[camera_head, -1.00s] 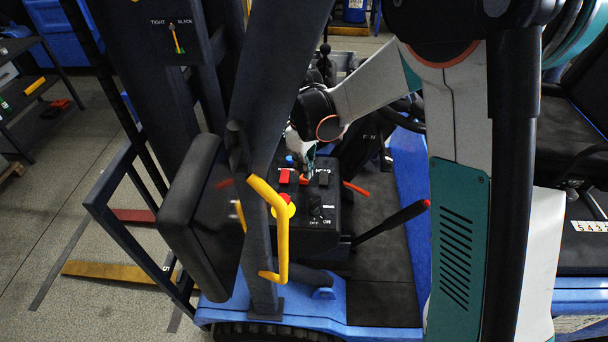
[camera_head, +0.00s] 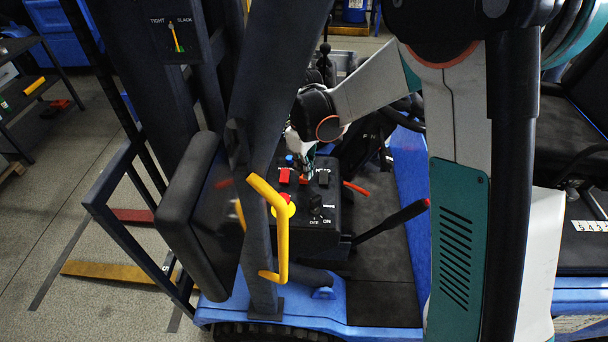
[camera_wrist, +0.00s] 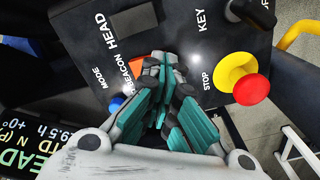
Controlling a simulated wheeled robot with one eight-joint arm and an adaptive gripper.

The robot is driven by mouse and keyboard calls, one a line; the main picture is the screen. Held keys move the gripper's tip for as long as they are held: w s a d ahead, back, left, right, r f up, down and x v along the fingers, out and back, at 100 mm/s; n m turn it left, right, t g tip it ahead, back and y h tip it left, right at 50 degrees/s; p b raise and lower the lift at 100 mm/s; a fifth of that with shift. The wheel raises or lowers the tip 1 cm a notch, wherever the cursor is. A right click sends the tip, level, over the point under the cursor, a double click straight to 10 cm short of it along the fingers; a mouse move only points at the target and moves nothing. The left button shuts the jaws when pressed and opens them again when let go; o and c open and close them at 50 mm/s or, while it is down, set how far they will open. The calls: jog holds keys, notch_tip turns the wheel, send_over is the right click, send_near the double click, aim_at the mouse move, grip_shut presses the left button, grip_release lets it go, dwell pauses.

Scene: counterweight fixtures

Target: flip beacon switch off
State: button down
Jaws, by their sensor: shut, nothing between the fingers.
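The beacon switch is an orange rocker (camera_wrist: 136,67) on the black control panel, beside the label BEACON in the wrist view. In the head view it shows as a small orange patch (camera_head: 304,180) under my fingertips. My gripper (camera_wrist: 167,80) is shut and empty, its teal fingers together. Its dark fingertips lie over the edge of the orange rocker and hide part of it. I cannot tell whether they touch it, or which way the rocker is tilted. In the head view my gripper (camera_head: 307,168) comes down onto the panel from above.
The black HEAD rocker (camera_wrist: 134,18) and blue MODE button (camera_wrist: 117,103) flank the beacon switch. A red stop button (camera_wrist: 251,89) on yellow, a red rocker (camera_head: 285,176), a yellow handle (camera_head: 281,230) and a black lever with a red tip (camera_head: 395,220) are close by.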

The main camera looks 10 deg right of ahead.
jog(key=shift+f+b, duration=0.8)
jog(key=shift+f, duration=0.15)
dwell(0.4)
jog(key=shift+r+p, duration=1.8)
jog(key=shift+r, duration=1.75)
jog(key=shift+s+d+b, duration=0.2)
jog(key=shift+b, duration=0.35)
jog(key=s+d+f+m+t+b, duration=0.2)
jog(key=s+d+f+m+b, duration=0.1)
jog(key=s+b, duration=0.4)
jog(key=s+d+f+m+t+b, duration=0.2)
jog(key=s+d+f+m+b, duration=0.1)
jog(key=s+b, duration=0.5)
jog(key=s+d+f+m+t+b, duration=0.3)
jog(key=s+d+f+b, duration=0.1)
jog(key=s+b, duration=0.3)
jog(key=shift+s+d+m+b, duration=0.4)
jog(key=shift+d+b, duration=0.1)
jog(key=shift+d, duration=0.35)
